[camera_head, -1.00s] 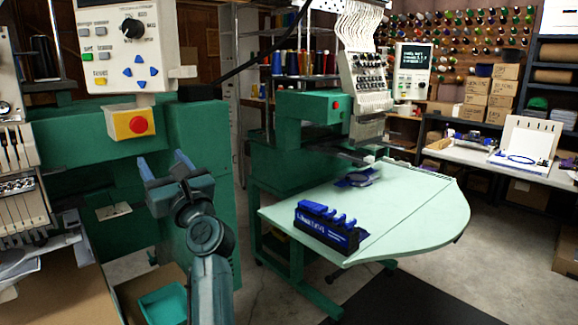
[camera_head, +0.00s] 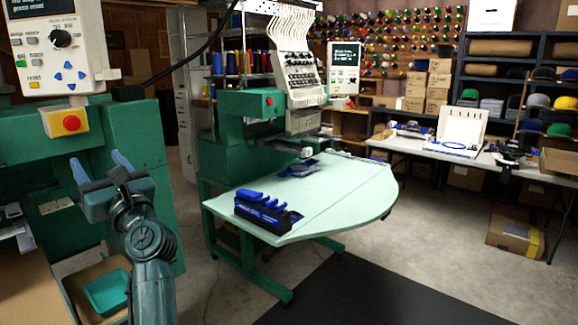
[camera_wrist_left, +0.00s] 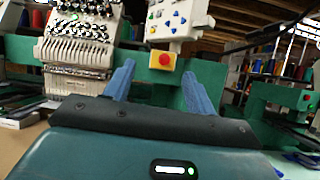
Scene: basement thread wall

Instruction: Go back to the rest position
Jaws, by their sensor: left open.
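My left gripper (camera_head: 101,168) is open and empty, with its two blue fingers apart. In the head view it is raised in front of the green body of the left embroidery machine (camera_head: 147,165), below the red stop button (camera_head: 71,123). In the left wrist view the gripper (camera_wrist_left: 160,85) points at the machine head (camera_wrist_left: 80,45) and the control panel (camera_wrist_left: 178,18). Nothing is between the fingers. My right gripper is not in any view.
A pale green table (camera_head: 340,195) holds a blue and black tool holder (camera_head: 266,211) right of my left arm. A second green machine (camera_head: 235,140) stands behind it. A teal bin (camera_head: 107,292) sits low at left. A black mat (camera_head: 370,290) and clear floor lie in front.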

